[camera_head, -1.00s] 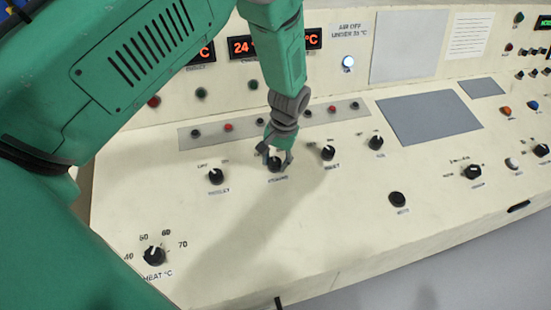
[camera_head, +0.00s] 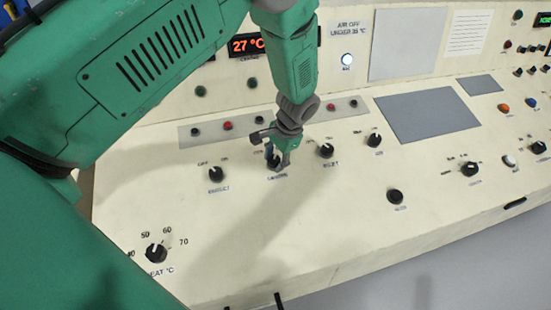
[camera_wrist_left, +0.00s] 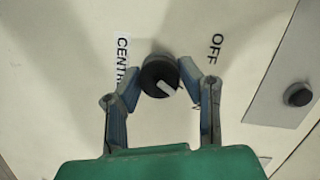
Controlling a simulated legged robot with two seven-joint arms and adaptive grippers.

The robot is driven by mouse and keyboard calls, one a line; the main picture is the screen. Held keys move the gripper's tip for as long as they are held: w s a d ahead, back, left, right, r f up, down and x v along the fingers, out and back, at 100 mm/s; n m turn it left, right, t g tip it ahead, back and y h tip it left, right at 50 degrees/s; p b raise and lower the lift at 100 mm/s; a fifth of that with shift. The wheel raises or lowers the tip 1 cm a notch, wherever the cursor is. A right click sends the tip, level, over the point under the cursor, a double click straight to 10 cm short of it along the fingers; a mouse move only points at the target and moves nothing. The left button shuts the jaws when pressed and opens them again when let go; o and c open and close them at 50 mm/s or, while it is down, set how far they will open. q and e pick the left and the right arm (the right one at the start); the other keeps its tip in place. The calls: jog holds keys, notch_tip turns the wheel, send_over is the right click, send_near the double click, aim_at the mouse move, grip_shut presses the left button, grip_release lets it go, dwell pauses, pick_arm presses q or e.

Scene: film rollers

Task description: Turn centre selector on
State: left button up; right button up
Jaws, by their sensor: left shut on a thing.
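The centre selector is a round black knob with a white pointer line (camera_wrist_left: 160,76); it also shows in the head view (camera_head: 273,161), partly covered by the fingers. In the left wrist view its line slants down to the right. A "CENTR..." label stands to its left and "OFF" to its upper right. My left gripper (camera_wrist_left: 164,92) has one finger on each side of the knob and is shut on it; it also shows in the head view (camera_head: 274,154). My right gripper is not in view.
Left of the selector is another black selector knob (camera_head: 217,173); right of it is a further one (camera_head: 326,150). Behind runs a grey strip with small buttons (camera_head: 228,126). A heat dial (camera_head: 156,253) sits at front left. The panel's front middle is clear.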

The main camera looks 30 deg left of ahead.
pick_arm(q)
jog(key=shift+w, duration=0.1)
jog(key=o, duration=1.1)
jog(key=v, duration=1.2)
jog(key=shift+d, duration=0.1)
jog(key=shift+f, duration=0.1)
